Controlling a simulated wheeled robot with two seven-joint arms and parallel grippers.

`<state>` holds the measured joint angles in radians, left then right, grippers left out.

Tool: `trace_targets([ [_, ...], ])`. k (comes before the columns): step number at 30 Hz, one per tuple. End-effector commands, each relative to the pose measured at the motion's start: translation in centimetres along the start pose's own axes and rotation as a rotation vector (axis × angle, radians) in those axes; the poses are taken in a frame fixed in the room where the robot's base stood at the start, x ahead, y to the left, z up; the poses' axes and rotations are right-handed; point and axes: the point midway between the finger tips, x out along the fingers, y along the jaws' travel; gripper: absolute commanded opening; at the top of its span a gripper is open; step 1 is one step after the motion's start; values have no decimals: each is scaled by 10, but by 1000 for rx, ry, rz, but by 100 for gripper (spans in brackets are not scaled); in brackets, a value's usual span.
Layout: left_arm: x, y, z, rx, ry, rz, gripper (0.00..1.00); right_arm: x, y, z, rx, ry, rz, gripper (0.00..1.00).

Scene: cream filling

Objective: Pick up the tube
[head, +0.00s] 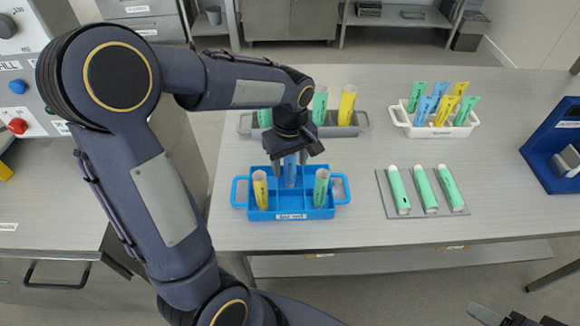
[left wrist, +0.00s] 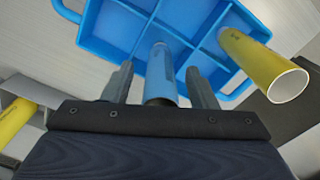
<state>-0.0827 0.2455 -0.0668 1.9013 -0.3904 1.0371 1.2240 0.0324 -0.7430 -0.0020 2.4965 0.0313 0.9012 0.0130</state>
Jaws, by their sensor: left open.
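A blue tube (head: 290,172) stands upright in the blue tray (head: 290,214), between a yellow tube (head: 260,190) and a green tube (head: 321,188) in the same tray. My left gripper (head: 293,160) is over the blue tube, pointing down. In the left wrist view the blue tube (left wrist: 161,75) lies between the two open fingers of my left gripper (left wrist: 160,85), with a gap visible on each side. The yellow tube (left wrist: 262,66) is to the right there. Dark parts at the bottom right of the head view may be my right gripper (head: 515,318); its fingers are unclear.
A grey rack (head: 355,130) with green and yellow tubes stands behind the blue tray. A white basket (head: 440,131) holds several coloured tubes. Three green tubes lie on a grey mat (head: 384,190) at right. A blue holder (head: 548,150) stands at the right edge.

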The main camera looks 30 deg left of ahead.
Motion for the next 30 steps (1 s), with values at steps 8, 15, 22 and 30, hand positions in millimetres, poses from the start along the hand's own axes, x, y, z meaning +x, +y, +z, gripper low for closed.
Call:
trace_targets([
  [8,2,0,0,1,0,0,47,0,0,0,0,0,0,57],
  [15,2,0,0,1,0,0,16,0,0,0,0,0,0,57],
  [22,2,0,0,1,0,1,5,0,0,0,0,0,0,57],
  [30,-24,1,0,2,3,6,5,0,0,0,0,0,0,57],
])
